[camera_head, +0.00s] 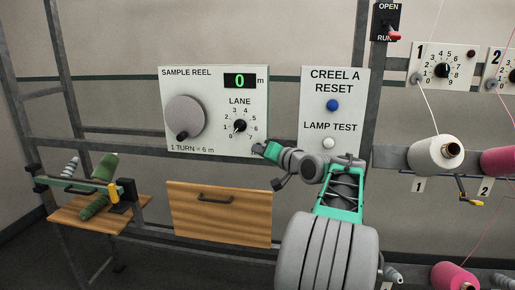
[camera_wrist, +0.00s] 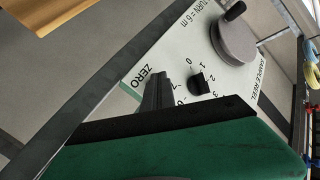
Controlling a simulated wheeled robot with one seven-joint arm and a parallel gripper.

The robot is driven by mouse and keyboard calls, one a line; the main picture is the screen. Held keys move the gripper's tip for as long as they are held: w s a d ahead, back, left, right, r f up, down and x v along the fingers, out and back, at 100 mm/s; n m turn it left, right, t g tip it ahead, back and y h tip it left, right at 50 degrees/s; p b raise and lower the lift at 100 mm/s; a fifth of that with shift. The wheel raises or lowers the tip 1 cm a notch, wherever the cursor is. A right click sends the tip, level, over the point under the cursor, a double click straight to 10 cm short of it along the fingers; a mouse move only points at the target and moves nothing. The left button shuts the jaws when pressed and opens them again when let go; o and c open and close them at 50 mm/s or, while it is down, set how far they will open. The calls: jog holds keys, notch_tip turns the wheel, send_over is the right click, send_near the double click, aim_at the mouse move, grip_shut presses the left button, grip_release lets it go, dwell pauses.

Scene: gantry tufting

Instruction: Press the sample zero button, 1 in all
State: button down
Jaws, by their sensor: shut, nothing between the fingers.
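The sample reel panel (camera_head: 200,130) is a pale board with a grey crank disc, a green display reading 0 and a lane knob. My gripper (camera_head: 258,148) is at its lower right corner, with the fingers shut and empty. In the wrist view, the dark fingers (camera_wrist: 158,78) point at the panel (camera_wrist: 192,52) beside the printed word ZERO (camera_wrist: 148,77). The zero button itself is not visible; the gripper covers that corner in both views. I cannot tell whether the fingertips touch the panel.
To the right is a panel (camera_head: 312,110) with a blue creel A reset button (camera_head: 333,105) and a white lamp test button (camera_head: 328,143). A wooden drawer (camera_head: 220,222) is below.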

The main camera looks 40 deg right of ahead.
jog(key=shift+s, duration=0.1)
jog(key=shift+s+a+b, duration=0.45)
jog(key=shift+a+b, duration=0.2)
jog(key=shift+a, duration=0.05)
jog(key=s+a+b, duration=0.1)
jog(key=a, duration=0.1)
jog(key=s+a+b, duration=0.2)
dwell(0.4)
dwell(0.6)
